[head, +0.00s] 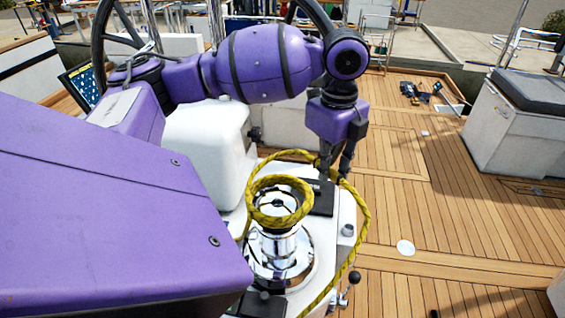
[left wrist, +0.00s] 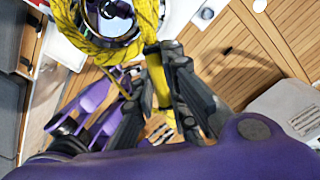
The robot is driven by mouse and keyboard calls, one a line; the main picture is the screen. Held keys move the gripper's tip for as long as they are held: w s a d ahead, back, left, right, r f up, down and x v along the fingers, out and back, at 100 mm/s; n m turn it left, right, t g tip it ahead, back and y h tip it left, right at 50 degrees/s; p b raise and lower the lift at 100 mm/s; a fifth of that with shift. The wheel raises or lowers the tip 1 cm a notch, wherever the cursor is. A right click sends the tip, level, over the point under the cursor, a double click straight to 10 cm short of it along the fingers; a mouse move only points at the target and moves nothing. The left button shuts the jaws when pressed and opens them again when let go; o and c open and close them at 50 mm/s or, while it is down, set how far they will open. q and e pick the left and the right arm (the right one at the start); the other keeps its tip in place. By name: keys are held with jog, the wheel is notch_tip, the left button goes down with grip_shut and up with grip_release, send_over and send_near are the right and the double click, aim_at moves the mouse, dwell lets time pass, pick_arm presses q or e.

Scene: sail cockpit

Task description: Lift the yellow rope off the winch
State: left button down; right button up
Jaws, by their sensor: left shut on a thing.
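The yellow rope (head: 256,217) is coiled around the top of the chrome winch (head: 281,250) in the head view. One part of it loops behind the winch, and a tail hangs down the right side of the white pedestal. My left gripper (head: 333,175) is just behind and right of the winch, pointing down, shut on the rope. In the left wrist view the rope (left wrist: 157,88) runs between the fingers of my left gripper (left wrist: 163,105), and the coil still circles the winch (left wrist: 112,15). My right gripper is not in view.
The winch stands on a white pedestal (head: 344,215) with a small lever at its lower right. A steering wheel (head: 112,35) is at the upper left. A grey-topped white box (head: 510,125) stands at the right. The teak deck (head: 450,210) between is mostly clear.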

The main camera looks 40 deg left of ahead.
pick_arm(q)
jog(key=shift+r, duration=0.1)
jog(key=shift+r, duration=2.05)
